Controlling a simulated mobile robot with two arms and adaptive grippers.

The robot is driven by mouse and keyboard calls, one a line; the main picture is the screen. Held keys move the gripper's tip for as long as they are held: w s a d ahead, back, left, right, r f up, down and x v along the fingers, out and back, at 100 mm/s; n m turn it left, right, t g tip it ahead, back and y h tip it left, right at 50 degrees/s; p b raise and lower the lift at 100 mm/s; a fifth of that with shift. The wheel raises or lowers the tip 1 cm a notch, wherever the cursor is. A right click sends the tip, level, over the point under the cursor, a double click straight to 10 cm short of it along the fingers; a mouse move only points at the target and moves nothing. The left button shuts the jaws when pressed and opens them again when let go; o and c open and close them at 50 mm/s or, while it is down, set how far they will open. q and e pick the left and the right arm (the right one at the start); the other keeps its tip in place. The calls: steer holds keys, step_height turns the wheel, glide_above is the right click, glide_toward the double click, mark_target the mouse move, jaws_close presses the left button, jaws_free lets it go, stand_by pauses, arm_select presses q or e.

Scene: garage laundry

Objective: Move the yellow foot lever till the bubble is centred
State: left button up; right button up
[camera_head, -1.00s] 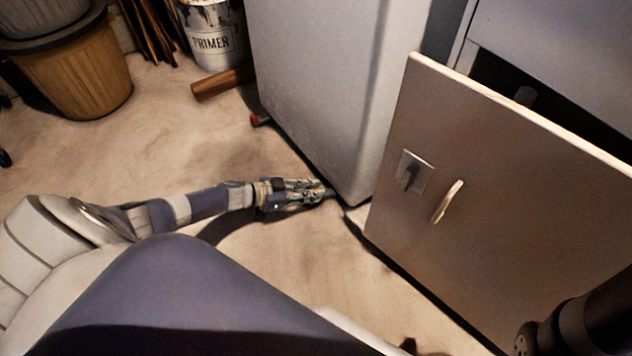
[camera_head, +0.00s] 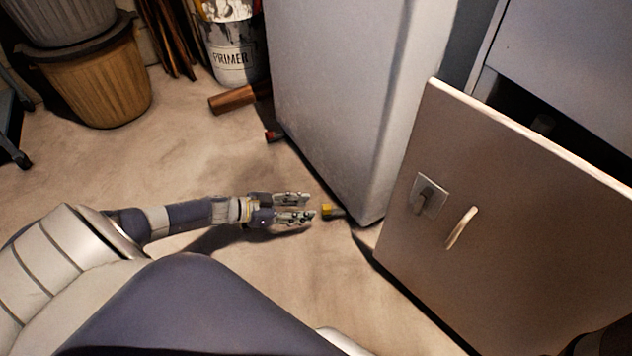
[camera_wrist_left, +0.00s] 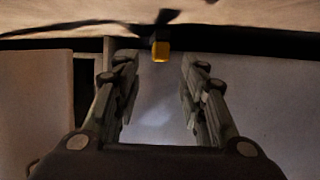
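The yellow foot lever (camera_head: 328,211) sticks out at the foot of the white appliance (camera_head: 345,100), by its near bottom corner. My left gripper (camera_head: 308,207) is low over the floor, just left of the lever, with its fingers pointing at it. The fingers are open and apart, with nothing between them. In the left wrist view the yellow lever tip (camera_wrist_left: 160,51) lies beyond the open fingertips (camera_wrist_left: 158,75), roughly midway between them. A red lever (camera_head: 273,136) shows at the appliance's other bottom corner. No bubble is in view. My right gripper is not in view.
An open cabinet door (camera_head: 520,200) with a handle stands right of the appliance, close to the yellow lever.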

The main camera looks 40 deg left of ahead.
arm_select(q)
steer(key=shift+v, duration=2.65)
